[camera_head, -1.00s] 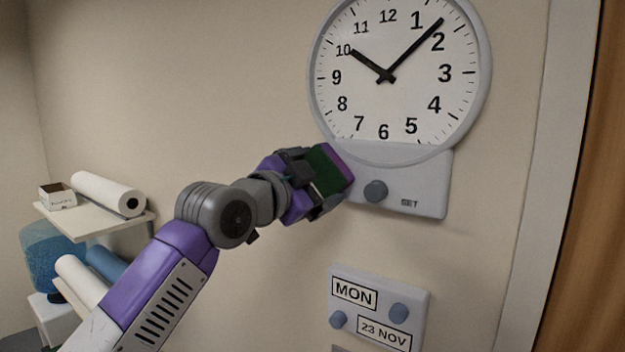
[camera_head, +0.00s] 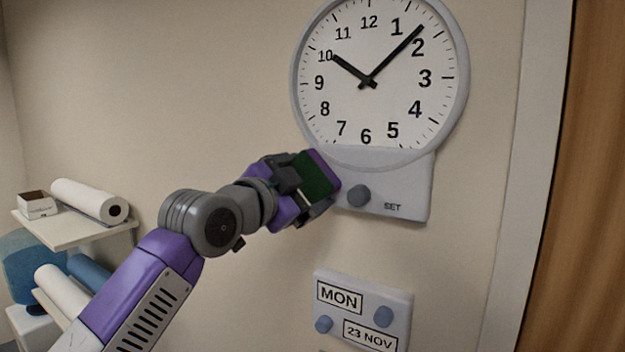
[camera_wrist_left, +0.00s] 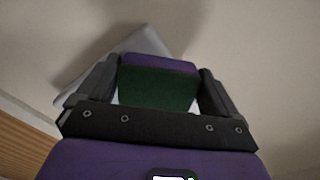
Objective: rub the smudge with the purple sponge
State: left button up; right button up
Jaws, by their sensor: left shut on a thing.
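The purple sponge (camera_head: 319,174) has a dark green face and a purple layer. In the head view it is in front of the lower left edge of the clock's base. My left gripper (camera_head: 303,180) is shut on it. In the left wrist view the sponge (camera_wrist_left: 158,85) sits between the two dark fingers, with the wall beyond it. I cannot tell whether the sponge touches the wall or clock base. I can make out no smudge in either view. My right gripper is not in view.
A round wall clock (camera_head: 380,75) has a grey base with a knob (camera_head: 359,196). Below it hangs a date panel (camera_head: 363,309) with knobs. A shelf (camera_head: 75,232) with a paper roll and a small box is at the left. A door frame (camera_head: 520,180) stands at the right.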

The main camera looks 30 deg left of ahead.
pick_arm(q)
jog(key=shift+a, duration=0.6)
jog(key=shift+s, duration=0.1)
jog(key=shift+s+a+b, duration=0.1)
jog(key=shift+s+b, duration=0.85)
jog(key=shift+s, duration=2)
jog(key=s, duration=0.3)
jog(key=shift+b, duration=0.3)
